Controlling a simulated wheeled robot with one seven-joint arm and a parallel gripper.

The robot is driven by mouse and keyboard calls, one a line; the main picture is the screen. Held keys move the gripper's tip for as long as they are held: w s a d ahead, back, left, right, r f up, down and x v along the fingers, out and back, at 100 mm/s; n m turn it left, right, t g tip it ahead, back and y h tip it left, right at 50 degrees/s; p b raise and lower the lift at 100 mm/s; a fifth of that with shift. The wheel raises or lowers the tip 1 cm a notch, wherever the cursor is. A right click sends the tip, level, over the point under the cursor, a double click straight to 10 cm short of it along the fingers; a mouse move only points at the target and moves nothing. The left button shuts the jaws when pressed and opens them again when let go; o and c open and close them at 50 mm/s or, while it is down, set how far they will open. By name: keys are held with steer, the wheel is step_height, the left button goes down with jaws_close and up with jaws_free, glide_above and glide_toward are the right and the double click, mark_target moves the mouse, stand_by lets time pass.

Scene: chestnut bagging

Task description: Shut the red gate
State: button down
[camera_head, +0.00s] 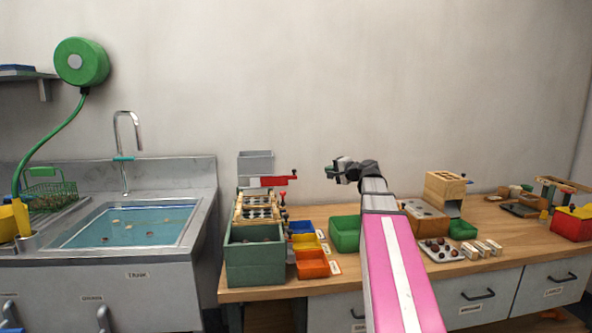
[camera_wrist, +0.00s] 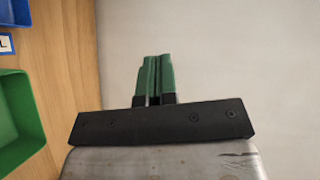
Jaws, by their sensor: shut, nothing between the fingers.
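A red gate (camera_head: 268,181) shows in the head view as a flat red piece under the grey hopper, with a red handle sticking out to its right. I cannot tell from here whether it is open or shut. The grey hopper (camera_head: 256,163) stands above a wooden sorting rack (camera_head: 258,208). My gripper (camera_head: 333,171) is in the air to the right of the gate, apart from it. In the wrist view its green fingers (camera_wrist: 154,76) are together with nothing between them. The gate is not in the wrist view.
Blue, yellow and orange bins (camera_head: 313,264) stand below the gate, right of a green crate (camera_head: 233,265). A wooden box (camera_head: 443,187) stands farther right. The sink (camera_head: 130,225) is left. The air between gripper and gate looks clear.

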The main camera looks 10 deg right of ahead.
mark_target(279, 178)
steer(key=s+a+x, duration=0.1)
steer(key=a+x, duration=0.1)
steer(key=x, duration=1.1)
steer(key=shift+s+f, duration=0.15)
steer(key=shift+s, duration=0.15)
steer(key=shift+a, duration=2.85)
